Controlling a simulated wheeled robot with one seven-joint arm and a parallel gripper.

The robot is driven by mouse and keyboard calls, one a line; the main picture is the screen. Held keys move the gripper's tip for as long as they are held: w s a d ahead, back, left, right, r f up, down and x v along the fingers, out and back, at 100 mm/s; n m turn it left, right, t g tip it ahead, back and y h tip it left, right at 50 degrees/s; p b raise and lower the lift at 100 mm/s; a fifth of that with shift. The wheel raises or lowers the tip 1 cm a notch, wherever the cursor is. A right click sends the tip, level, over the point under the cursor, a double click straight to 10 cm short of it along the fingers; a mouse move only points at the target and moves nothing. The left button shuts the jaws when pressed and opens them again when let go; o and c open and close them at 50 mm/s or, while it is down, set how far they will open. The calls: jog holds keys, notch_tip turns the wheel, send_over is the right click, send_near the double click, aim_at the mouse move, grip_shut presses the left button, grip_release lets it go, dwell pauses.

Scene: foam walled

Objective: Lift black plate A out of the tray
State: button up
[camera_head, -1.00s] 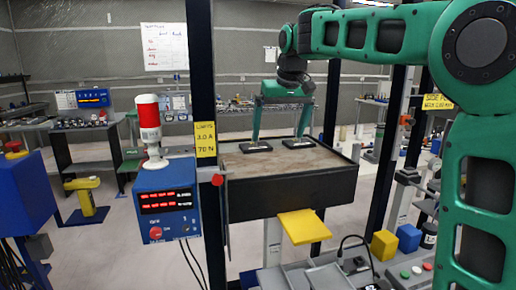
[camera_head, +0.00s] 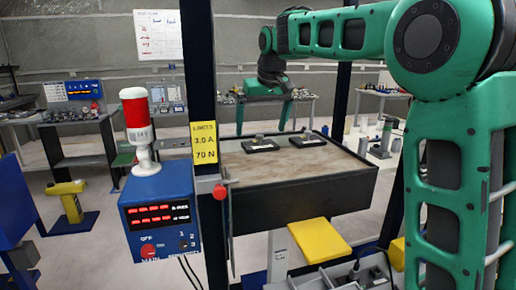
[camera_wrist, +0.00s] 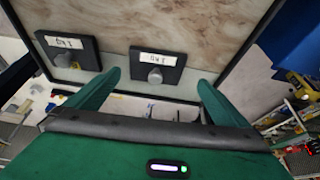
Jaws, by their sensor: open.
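Two flat black plates, each with a grey knob, lie apart on the brown mottled floor of the black-walled tray (camera_head: 305,200): a left plate (camera_head: 250,147) and a right plate (camera_head: 308,142). In the wrist view two such plates, one at left (camera_wrist: 85,62) and one nearer the middle (camera_wrist: 172,73), carry white labels too small to read surely, so I cannot tell which is A. My green gripper (camera_head: 261,128) is open and empty near the tray's far side. In the wrist view its fingers (camera_wrist: 159,78) spread to either side of the middle plate's knob, apart from it.
A dark post with a yellow limits sign (camera_head: 204,143) stands at the tray's left front. A blue control box (camera_head: 158,215) with a red-and-white lamp stands left of it. A yellow pad (camera_head: 319,240) juts out below the tray's front. Tray floor before the plates is clear.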

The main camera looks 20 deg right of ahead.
aim_at(261, 136)
jog(key=shift+d+x, duration=0.2)
jog(key=shift+x, duration=1.35)
jog(key=shift+d+x, duration=0.15)
jog(key=shift+x, duration=1.45)
jog(key=shift+w+r, duration=0.1)
jog(key=shift+w, duration=0.05)
jog(key=c, duration=1.7)
jog(key=shift+r, duration=0.1)
jog(key=shift+c, duration=0.7)
